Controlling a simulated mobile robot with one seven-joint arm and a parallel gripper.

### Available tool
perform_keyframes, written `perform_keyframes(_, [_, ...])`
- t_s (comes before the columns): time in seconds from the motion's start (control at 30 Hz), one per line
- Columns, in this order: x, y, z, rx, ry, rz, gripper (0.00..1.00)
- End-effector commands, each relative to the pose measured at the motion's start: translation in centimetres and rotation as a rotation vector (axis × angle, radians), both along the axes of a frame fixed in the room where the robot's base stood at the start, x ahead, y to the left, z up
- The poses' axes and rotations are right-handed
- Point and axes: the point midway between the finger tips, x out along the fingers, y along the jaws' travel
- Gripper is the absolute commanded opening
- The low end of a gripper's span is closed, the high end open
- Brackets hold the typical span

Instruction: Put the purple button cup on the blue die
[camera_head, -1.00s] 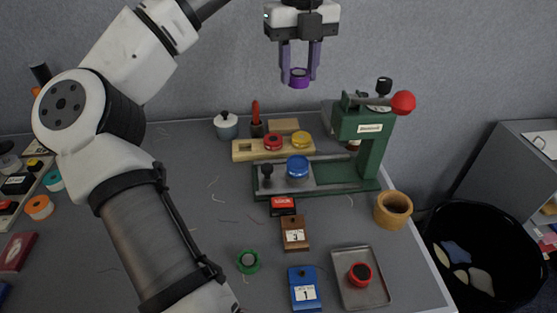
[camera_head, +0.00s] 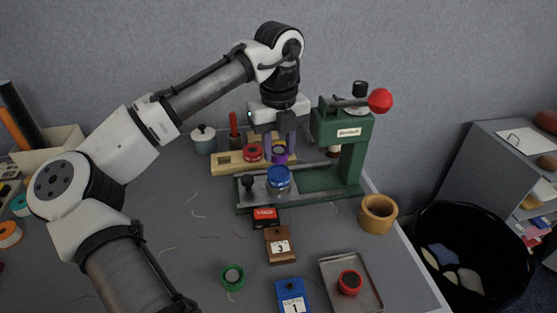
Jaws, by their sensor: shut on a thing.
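The purple button cup (camera_head: 280,157) is held between the fingertips of my gripper (camera_head: 279,151), which points down. The blue die (camera_head: 279,180) sits on the base plate of the green press (camera_head: 345,160), left of its column. In the picture the purple cup shows just above the blue die's top, close to it. I cannot tell from this view how much height lies between them, or whether the cup is directly over the die or behind it.
A wooden rack (camera_head: 229,166) with a red cup (camera_head: 253,152) stands behind the press base. The press's red-knobbed lever (camera_head: 380,100) and column rise close to the right of my gripper. A black knob (camera_head: 248,181) stands left of the die.

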Motion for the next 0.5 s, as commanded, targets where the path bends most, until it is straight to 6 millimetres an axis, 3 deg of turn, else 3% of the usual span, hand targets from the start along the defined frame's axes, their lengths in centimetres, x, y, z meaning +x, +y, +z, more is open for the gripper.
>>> perform_keyframes(0.23, [0.0, 0.1, -3.5, 0.001, 0.001, 0.0, 0.13])
perform_keyframes(0.5, [0.0, 0.0, -3.8, 0.0, 0.001, 0.0, 0.13])
